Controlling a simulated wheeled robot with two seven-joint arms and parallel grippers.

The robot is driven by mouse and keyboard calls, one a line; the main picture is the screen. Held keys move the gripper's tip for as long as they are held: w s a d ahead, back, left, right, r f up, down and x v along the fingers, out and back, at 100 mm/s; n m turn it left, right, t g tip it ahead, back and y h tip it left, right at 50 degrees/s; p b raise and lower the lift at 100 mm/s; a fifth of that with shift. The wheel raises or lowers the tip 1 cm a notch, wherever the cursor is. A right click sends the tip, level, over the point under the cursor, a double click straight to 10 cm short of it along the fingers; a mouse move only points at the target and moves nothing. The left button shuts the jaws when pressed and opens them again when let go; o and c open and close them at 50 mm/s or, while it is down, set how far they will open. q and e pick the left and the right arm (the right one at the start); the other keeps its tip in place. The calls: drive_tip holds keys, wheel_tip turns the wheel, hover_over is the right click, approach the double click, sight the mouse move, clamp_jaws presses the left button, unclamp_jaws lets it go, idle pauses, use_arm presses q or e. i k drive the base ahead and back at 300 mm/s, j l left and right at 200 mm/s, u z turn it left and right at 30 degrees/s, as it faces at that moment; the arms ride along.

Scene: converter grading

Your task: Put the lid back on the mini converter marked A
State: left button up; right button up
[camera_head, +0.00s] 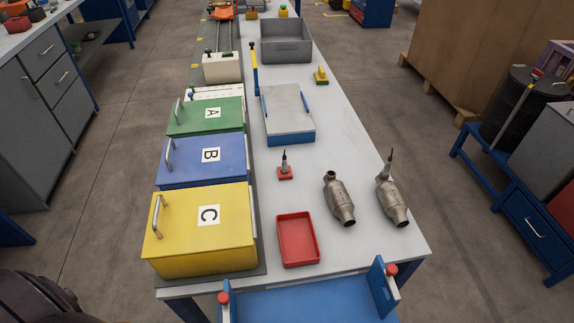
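A green box (183,121) marked A stands on the left of the bench, behind a blue box (180,158) marked B and a yellow box (180,222) marked C. Each has a flat top with a metal handle on its left; each top appears to be in place, with no separate lid visible. Two metal converters (340,199) lie at the bench's right, the right one (391,203) with a thin probe standing in its upper end. I see no letter on either converter. Neither gripper is in view.
A red tray (282,262) and a small red-based tool (285,171) stand mid-bench. A grey-topped blue block (287,107) and a grey bin (286,52) are farther back. A blue fixture (310,302) is at the front edge. Bare bench lies around the converters.

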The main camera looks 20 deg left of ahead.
sight(342, 207)
drive_tip(key=k+l+z, duration=0.45)
drive_tip(key=k+l, duration=0.15)
drive_tip(key=l, duration=0.2)
drive_tip(key=k+l+z, duration=0.2)
drive_tip(key=l, duration=0.25)
drive_tip(key=k, duration=0.05)
